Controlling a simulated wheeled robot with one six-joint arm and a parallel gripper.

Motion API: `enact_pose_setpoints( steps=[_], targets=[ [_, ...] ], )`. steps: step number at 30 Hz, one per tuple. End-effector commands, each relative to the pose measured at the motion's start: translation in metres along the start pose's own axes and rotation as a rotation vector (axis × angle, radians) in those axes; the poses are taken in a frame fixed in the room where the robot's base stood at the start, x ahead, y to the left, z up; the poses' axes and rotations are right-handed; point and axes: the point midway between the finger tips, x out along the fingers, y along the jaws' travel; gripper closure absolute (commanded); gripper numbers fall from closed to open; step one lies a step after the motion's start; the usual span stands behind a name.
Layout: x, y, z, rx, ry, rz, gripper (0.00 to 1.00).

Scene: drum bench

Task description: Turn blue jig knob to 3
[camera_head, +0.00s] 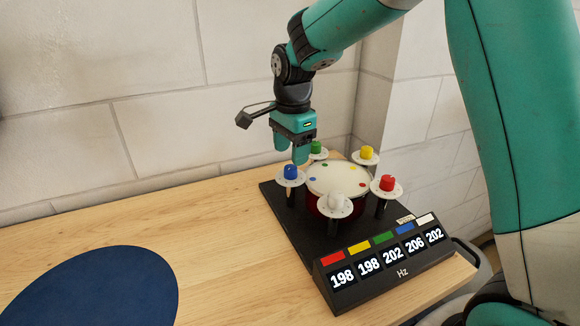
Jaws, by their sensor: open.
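The blue knob (291,172) sits on a white round dial at the left of the drum jig, on a dark post. The marks on its dial are too small to read. My gripper (291,154) points down just above and behind the blue knob, with its jaws open and apart from the knob as far as I can tell. The green knob (316,147) stands just right of my fingers, at the back of the jig.
A white-topped drum (337,178) stands amid the knobs. Around it are a yellow knob (367,152), a red knob (387,183) and a white knob (336,201). A display (385,262) reads 198, 198, 202, 206, 202 Hz. A blue round mat (95,290) lies at left.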

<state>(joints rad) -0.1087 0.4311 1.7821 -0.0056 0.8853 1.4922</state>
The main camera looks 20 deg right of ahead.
Motion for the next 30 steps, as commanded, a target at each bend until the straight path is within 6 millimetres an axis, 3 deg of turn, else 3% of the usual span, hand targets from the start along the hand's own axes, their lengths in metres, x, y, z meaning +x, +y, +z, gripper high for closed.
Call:
enact_pose_setpoints(
  steps=[3,9,20,26,30],
  targets=[
    [0.022,0.001,0.000,0.000,0.000,0.003,0.42],
    [0.043,0.000,0.000,0.000,0.000,0.001,0.42],
    [0.048,0.000,0.000,0.000,0.000,-0.001,0.42],
    [0.048,0.000,0.000,-0.001,0.000,-0.001,0.88],
    [0.047,0.000,0.000,-0.002,0.000,-0.001,0.91]
  ],
)
